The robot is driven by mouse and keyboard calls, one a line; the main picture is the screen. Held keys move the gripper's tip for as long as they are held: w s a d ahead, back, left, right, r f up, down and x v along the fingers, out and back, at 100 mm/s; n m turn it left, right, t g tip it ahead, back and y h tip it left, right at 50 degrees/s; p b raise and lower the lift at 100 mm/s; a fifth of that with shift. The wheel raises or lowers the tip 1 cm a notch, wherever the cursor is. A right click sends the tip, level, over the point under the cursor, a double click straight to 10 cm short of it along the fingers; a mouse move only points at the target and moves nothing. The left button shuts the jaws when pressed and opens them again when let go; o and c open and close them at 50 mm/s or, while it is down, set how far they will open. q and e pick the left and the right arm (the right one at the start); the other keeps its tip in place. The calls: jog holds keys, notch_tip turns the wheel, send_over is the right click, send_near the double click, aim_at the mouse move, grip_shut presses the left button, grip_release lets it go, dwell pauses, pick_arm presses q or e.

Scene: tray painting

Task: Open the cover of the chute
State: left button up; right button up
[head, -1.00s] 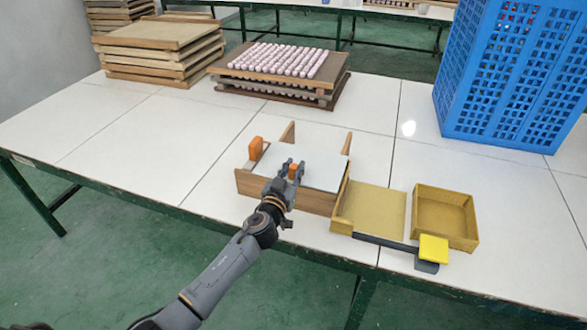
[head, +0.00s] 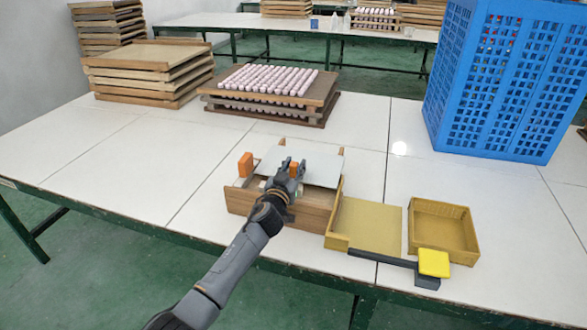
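The chute is a wooden box (head: 300,213) near the front of the table. Its cover is a pale grey-white flat panel (head: 322,168) with a small orange handle (head: 293,170). My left gripper (head: 293,164) is at the handle, one finger on each side, and appears shut on it. The fingers hide part of the handle and cover. My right gripper is not in view.
An orange block (head: 245,164) stands at the box's left. A yellow-brown tray (head: 365,225), an open bin (head: 443,230) and a yellow-topped tool (head: 433,263) lie right. Stacked trays (head: 150,70), a tray of pink pieces (head: 265,85) and a blue crate (head: 500,80) stand behind.

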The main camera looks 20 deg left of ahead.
pick_arm(q)
jog(key=shift+o, duration=0.7)
jog(key=s, duration=1.2)
jog(key=shift+a, duration=0.25)
